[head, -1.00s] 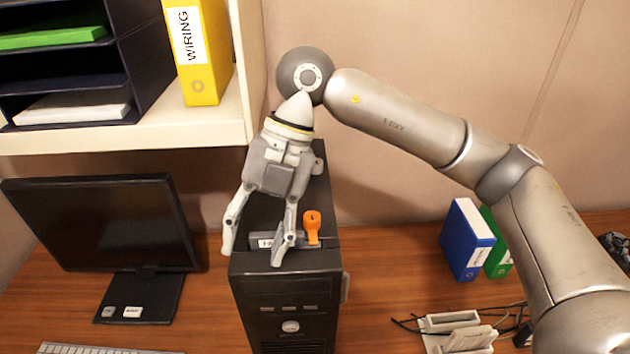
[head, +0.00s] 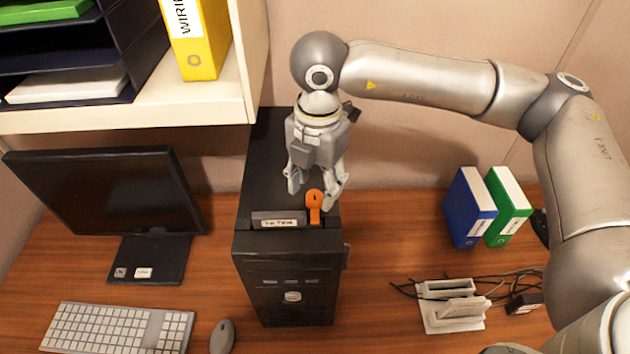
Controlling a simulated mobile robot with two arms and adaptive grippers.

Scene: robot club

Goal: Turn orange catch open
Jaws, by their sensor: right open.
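The orange catch (head: 314,205) stands on the front top edge of the black computer tower (head: 263,160), at the right end of a grey labelled bar (head: 278,220). Its round head points toward the back and its stem toward the front. My right gripper (head: 315,190) is open and points down over the tower, with its fingers spread to the left and right of the catch's head. I cannot tell whether either finger touches the catch. My left gripper is not in view.
A black monitor (head: 105,200), a keyboard (head: 120,330) and a mouse (head: 222,337) are left of the tower. Blue (head: 467,208) and green (head: 508,205) binders and a white holder (head: 450,305) with cables are right. A shelf (head: 200,112) overhangs the back left.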

